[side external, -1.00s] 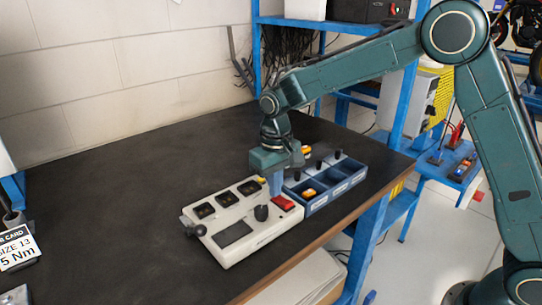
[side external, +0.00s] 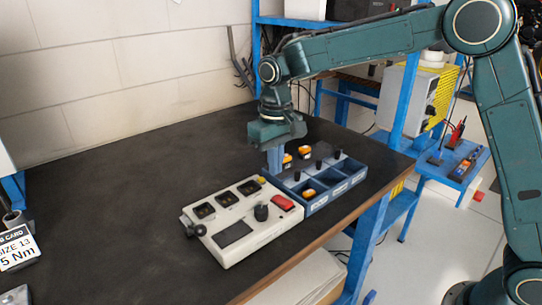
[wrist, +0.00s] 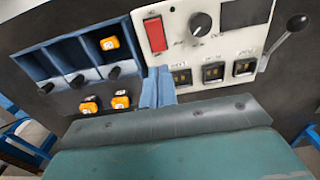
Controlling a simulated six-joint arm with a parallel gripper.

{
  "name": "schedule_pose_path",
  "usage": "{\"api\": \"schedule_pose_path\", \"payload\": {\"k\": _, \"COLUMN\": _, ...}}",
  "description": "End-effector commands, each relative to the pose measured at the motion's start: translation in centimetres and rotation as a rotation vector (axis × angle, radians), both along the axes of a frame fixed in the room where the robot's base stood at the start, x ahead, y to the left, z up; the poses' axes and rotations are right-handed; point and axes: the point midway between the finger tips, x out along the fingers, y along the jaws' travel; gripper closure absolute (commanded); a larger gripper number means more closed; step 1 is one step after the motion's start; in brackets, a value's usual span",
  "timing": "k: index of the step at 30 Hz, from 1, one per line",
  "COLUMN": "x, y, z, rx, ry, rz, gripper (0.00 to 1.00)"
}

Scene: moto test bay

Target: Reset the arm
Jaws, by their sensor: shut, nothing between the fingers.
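My gripper (side external: 275,165) is shut and empty, pointing down above the tabletop behind the joint between the white test panel (side external: 215,252) and the blue bin tray (side external: 330,200). In the wrist view its blue fingers (wrist: 157,90) are together. The panel carries a red switch (side external: 282,202), a black knob (side external: 261,212), a lever (side external: 195,230) and a row of dark sockets. One orange block (side external: 309,193) lies in a tray compartment. Two more orange blocks, one (wrist: 89,107) and another (wrist: 121,101), sit behind the tray.
The black bench top (side external: 120,190) is clear to the left of the panel. A card reading "SIZE 13, 5 Nm" (side external: 17,250) stands at the left edge. Blue shelving (side external: 400,105) rises behind the bench at right.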

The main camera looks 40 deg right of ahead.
Motion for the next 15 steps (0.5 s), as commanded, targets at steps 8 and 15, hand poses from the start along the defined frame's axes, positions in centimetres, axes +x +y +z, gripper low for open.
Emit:
{"api": "schedule_pose_path", "payload": {"k": 8, "x": -0.01, "y": 0.00, "z": 0.85, "rx": 0.000, "ry": 0.000, "rz": 0.000, "gripper": 1.00}}
{"api": "schedule_pose_path", "payload": {"k": 15, "x": -0.04, "y": -0.02, "z": 0.87, "rx": 0.000, "ry": 0.000, "rz": 0.000, "gripper": 1.00}}
